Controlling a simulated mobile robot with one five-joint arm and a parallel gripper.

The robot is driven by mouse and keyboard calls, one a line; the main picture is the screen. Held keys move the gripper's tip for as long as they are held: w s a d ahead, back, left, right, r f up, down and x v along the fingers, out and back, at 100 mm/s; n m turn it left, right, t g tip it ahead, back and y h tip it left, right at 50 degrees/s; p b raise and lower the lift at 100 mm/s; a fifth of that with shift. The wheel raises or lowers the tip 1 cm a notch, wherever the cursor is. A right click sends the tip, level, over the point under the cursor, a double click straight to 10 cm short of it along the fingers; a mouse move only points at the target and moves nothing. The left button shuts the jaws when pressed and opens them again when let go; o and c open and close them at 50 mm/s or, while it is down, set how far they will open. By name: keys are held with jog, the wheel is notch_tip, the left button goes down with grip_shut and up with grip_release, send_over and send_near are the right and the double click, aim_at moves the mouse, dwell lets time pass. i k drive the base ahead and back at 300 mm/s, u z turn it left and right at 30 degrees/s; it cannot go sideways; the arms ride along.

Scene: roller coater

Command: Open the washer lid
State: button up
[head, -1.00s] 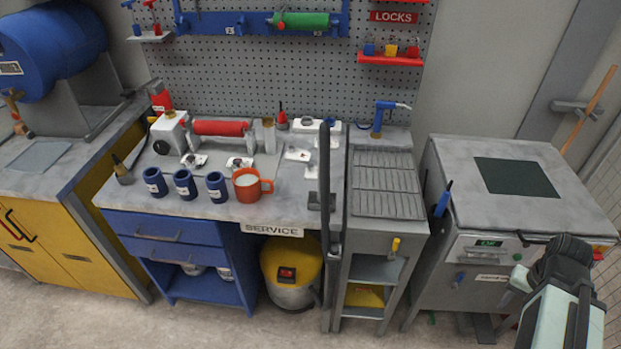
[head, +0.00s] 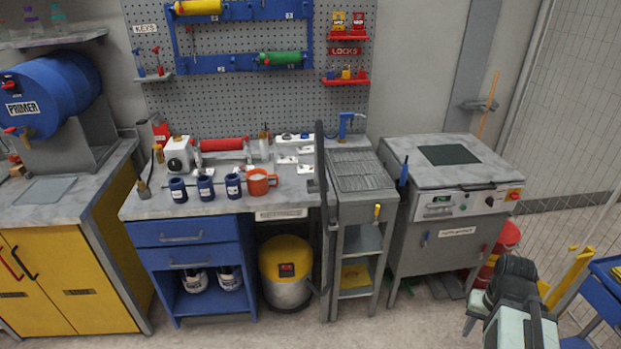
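The washer (head: 440,250) is a grey cabinet on legs at the right, in the head view. Its grey lid (head: 495,168) with a dark square panel (head: 448,154) lies flat and shut on top. A dark handle (head: 478,187) shows at the lid's front edge. A control panel with a small display (head: 438,200) and a red-and-yellow switch (head: 514,194) is below it. Part of my arm shows at the bottom right, in front of and to the right of the washer. I cannot make out my gripper's fingers.
The service bench (head: 290,200) with mugs is further left. A red bucket (head: 507,240), a yellow barrier (head: 570,275) and a blue cart (head: 605,290) stand at right. Floor in front is partly clear.

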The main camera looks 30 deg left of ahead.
aim_at(444, 161)
jog(key=u, duration=1.15)
jog(key=i, duration=1.5)
jog(key=z, duration=0.1)
jog(key=k, duration=0.65)
jog(key=z, duration=1.15)
